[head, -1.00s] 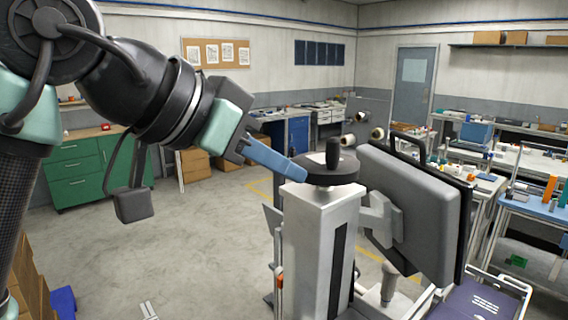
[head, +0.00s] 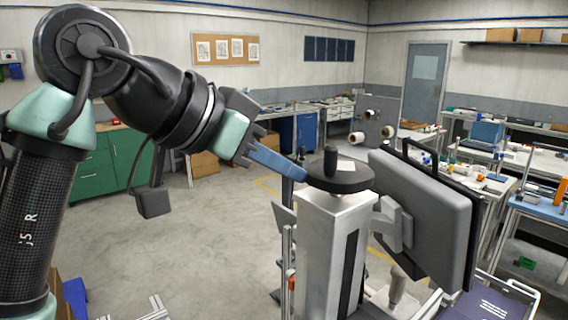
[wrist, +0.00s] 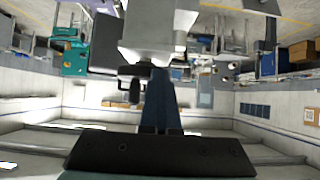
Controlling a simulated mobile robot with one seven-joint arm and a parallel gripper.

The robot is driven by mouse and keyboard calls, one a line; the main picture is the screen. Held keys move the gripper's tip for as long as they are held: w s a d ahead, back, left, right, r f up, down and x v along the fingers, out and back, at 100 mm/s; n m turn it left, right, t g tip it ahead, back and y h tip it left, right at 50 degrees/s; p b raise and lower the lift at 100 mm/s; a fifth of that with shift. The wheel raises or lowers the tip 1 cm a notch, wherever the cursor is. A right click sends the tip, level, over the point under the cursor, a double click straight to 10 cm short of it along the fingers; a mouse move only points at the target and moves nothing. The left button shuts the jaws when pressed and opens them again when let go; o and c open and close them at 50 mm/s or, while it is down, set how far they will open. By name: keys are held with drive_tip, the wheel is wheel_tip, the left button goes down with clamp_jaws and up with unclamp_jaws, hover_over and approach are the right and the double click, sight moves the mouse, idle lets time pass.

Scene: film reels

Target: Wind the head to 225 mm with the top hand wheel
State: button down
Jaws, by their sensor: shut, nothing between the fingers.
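The top hand wheel (head: 343,181) is a dark disc lying flat on top of a pale square column (head: 322,215). Its upright black crank knob (head: 331,161) stands toward the left side of the disc. My gripper (head: 305,173) comes in from the upper left, its blue fingers shut and empty, tips at the wheel's left edge beside the knob. I cannot tell whether they touch it. In the wrist view the fingers (wrist: 158,80) point at the column top, with the knob (wrist: 133,84) just left of them. No scale or height reading is legible.
A grey monitor (head: 425,215), seen from behind, is mounted close right of the column. Workbenches with clutter (head: 510,170) stand at the right, and a green cabinet (head: 95,170) at the back left. The floor left of the column is open.

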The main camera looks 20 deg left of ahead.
sight(329, 190)
drive_tip(key=shift+w+d+r, duration=0.1)
drive_tip(key=shift+w+d, duration=0.1)
drive_tip(key=shift+d, duration=0.2)
drive_tip(key=shift+s, duration=0.15)
drive_tip(key=shift+s+d+b, duration=0.25)
drive_tip(key=shift+s+d, duration=0.45)
drive_tip(key=shift+s, duration=0.15)
drive_tip(key=shift+s+d+b, duration=0.2)
drive_tip(key=shift+s+d, duration=0.45)
drive_tip(key=shift+s, duration=0.2)
drive_tip(key=shift+w, duration=0.4)
